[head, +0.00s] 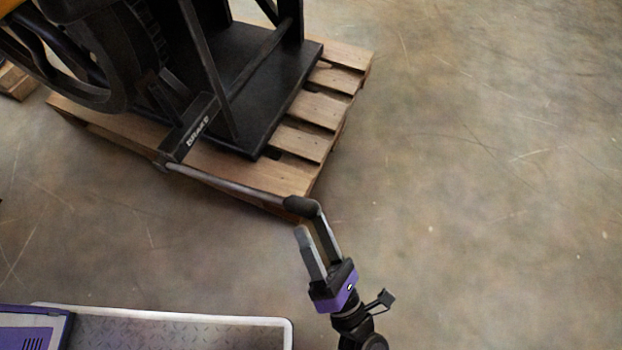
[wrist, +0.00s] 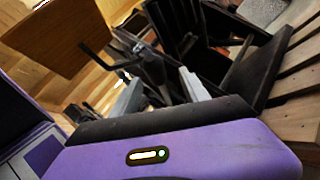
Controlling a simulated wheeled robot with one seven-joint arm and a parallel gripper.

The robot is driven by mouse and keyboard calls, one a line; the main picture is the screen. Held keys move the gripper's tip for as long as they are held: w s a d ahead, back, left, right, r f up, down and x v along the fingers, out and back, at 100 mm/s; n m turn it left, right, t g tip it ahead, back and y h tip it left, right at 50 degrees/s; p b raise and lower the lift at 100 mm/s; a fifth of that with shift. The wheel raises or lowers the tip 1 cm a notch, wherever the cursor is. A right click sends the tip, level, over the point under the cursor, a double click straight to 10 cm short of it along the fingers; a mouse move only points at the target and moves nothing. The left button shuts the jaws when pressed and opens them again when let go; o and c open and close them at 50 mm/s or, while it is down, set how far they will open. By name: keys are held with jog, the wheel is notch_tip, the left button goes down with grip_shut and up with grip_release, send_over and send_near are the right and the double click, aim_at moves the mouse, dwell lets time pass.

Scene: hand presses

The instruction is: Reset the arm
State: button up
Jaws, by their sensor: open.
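A black hand press (head: 225,75) stands on a wooden pallet at the upper left of the head view. Its long grey lever (head: 225,185) reaches right and toward me, ending in a dark grip (head: 301,206). My gripper (head: 310,224) is open, with its fingers pointing up the picture at the grip. The grip overlaps the tip of the right finger; I cannot tell whether they touch. In the wrist view my open fingers (wrist: 160,86) show with dark press parts beyond them.
The wooden pallet (head: 335,80) sticks out around the press base. My base's deck is at the lower left. The concrete floor (head: 480,170) to the right is clear. In the wrist view a brown wooden board (wrist: 60,38) shows at the upper left.

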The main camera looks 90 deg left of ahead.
jog(key=shift+w, duration=0.1)
dwell(0.4)
jog(key=w+d+r+m+t+h, duration=0.1)
jog(key=w+d+m+t+h, duration=0.15)
jog(key=d+m+t, duration=0.65)
jog(key=w+d+r+m+t+h, duration=0.1)
jog(key=w+d+m+t+h, duration=0.1)
jog(key=w+d+m+t, duration=0.5)
jog(key=w+d+r+m+t+h, duration=0.1)
jog(key=d+r+m+t+h, duration=0.1)
jog(key=d+m+t, duration=0.75)
jog(key=s+d+r+m+h, duration=0.1)
jog(key=s+d+m+h, duration=0.2)
jog(key=d+m+h, duration=0.65)
jog(key=s+d+r+m+h, duration=0.2)
jog(key=s+d+m+h, duration=0.25)
jog(key=m, duration=0.95)
notch_tip(320, 180, up, 35)
jog(key=p, duration=3.6)
jog(key=shift+w+d+r, duration=0.2)
jog(key=shift+w+d, duration=0.1)
jog(key=shift+g, duration=0.25)
